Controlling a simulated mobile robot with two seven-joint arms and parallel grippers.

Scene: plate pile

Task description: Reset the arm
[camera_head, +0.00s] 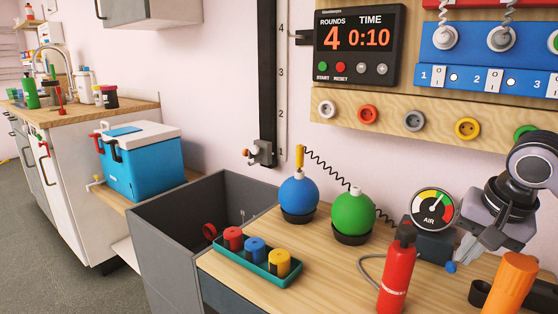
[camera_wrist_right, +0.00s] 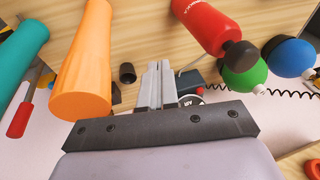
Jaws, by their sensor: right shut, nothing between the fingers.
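My right gripper (camera_head: 463,250) hangs above the right part of the wooden bench, its grey fingers pointing down and left. In the right wrist view its two fingers (camera_wrist_right: 158,68) are together with nothing between them. It is just right of the red extinguisher-like bottle (camera_head: 397,270) and left of the orange bottle (camera_head: 512,283). In the right wrist view the red bottle (camera_wrist_right: 205,22) and the orange bottle (camera_wrist_right: 85,68) lie on either side of the fingers, apart from them. My left gripper is not in view.
A round air gauge (camera_head: 433,208) stands behind the gripper. A green ball (camera_head: 353,213) and a blue ball (camera_head: 298,193) sit on dark bases. A teal tray (camera_head: 262,274) holds coloured pieces. A timer panel (camera_head: 358,45) hangs on the wall. The bench front between tray and red bottle is clear.

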